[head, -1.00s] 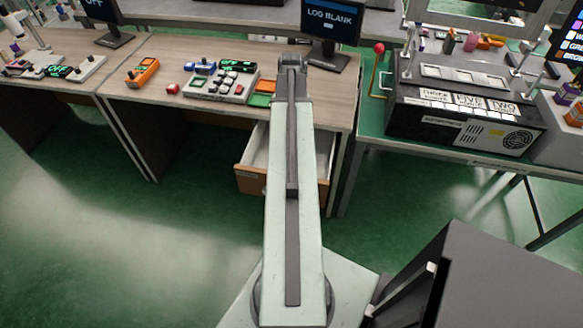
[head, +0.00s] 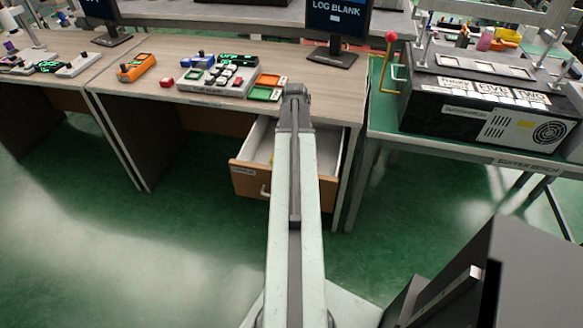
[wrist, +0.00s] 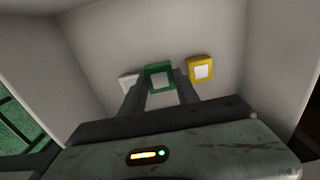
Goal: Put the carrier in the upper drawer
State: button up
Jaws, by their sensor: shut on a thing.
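The open drawer (head: 248,180) has an orange-brown front and pale inner walls, and it sticks out under the wooden desk. In the wrist view my gripper (wrist: 161,84) is inside the pale drawer (wrist: 225,30), shut on a green square carrier (wrist: 159,76) with a white centre. Whether the carrier touches the drawer floor I cannot tell. A yellow carrier (wrist: 201,69) with a white centre lies just right of it, and a small whitish piece (wrist: 129,82) lies to its left, partly hidden by a finger. In the head view my arm hides the gripper and the held carrier.
The desk top above the drawer holds a button panel (head: 215,80), a green tray (head: 262,94) and an orange tray (head: 270,80). A monitor (head: 335,30) stands behind. A black machine (head: 480,105) sits on the right bench, beside a red-knobbed lever (head: 390,37).

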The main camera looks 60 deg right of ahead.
notch_tip(320, 180, down, 4)
jog(key=b, duration=0.3)
jog(key=shift+b, duration=0.4)
jog(key=shift+r, duration=0.25)
jog(key=shift+f, duration=0.15)
jog(key=o, duration=0.7)
jog(key=shift+c, duration=0.2)
jog(key=shift+o, duration=0.4)
notch_tip(320, 180, up, 12)
jog(key=p, duration=1.2)
jog(key=shift+w, duration=0.1)
